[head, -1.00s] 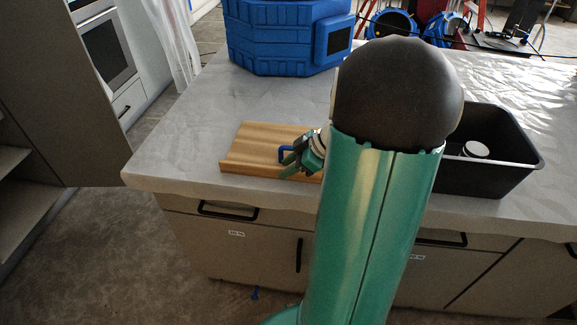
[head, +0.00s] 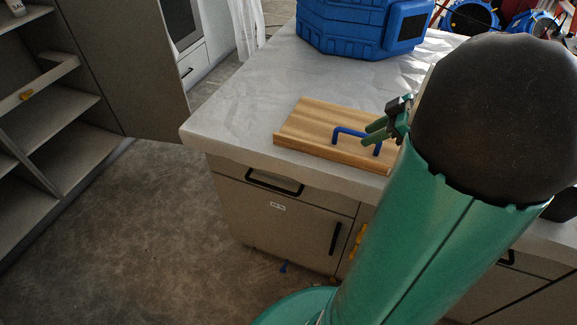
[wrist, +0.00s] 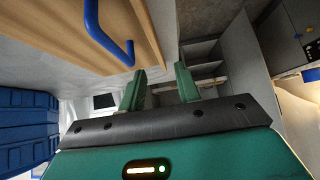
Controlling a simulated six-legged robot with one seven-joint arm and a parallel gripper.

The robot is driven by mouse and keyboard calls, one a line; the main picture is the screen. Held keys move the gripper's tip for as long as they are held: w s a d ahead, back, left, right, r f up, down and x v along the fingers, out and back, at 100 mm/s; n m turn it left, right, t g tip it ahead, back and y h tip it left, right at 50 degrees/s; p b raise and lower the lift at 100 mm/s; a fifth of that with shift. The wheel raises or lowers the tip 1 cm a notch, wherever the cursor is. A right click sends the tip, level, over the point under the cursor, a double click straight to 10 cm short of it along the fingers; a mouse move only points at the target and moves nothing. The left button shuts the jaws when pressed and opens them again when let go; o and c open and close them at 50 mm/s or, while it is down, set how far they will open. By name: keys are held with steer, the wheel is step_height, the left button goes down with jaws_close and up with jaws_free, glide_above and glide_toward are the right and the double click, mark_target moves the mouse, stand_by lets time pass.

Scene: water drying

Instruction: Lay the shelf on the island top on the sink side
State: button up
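The shelf (head: 312,124) is a light wooden board with a blue bar handle (head: 352,130) on its upper face. It lies flat on the grey-white island top (head: 240,105), close to the front edge. My gripper (head: 373,132) is at the right end of the handle, just above the board. In the wrist view, the gripper's two green fingers (wrist: 160,87) stand apart with nothing between them. The handle (wrist: 104,38) and the board (wrist: 65,30) are to the upper left of the fingers there. My arm hides the right part of the island; no sink shows.
A large blue case (head: 350,28) stands at the back of the island. A black bin (head: 566,204) barely shows at the right, behind my arm. An open cupboard (head: 60,120) is at the left. Grey floor (head: 150,210) in front is mostly clear; a small blue object (head: 284,266) lies there.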

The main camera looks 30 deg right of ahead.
steer(key=s+a+r+m+h, duration=0.1)
steer(key=a+m, duration=0.1)
steer(key=a, duration=0.8)
steer(key=s+a+r+m+h, duration=0.1)
steer(key=a+r+m+h, duration=0.1)
steer(key=a, duration=0.8)
steer(key=s+a+r+m+g+h, duration=0.1)
steer(key=s+a+m+h, duration=0.1)
steer(key=a, duration=0.8)
steer(key=shift+r+m, duration=0.35)
steer(key=shift+m, duration=0.35)
steer(key=shift+w, duration=0.1)
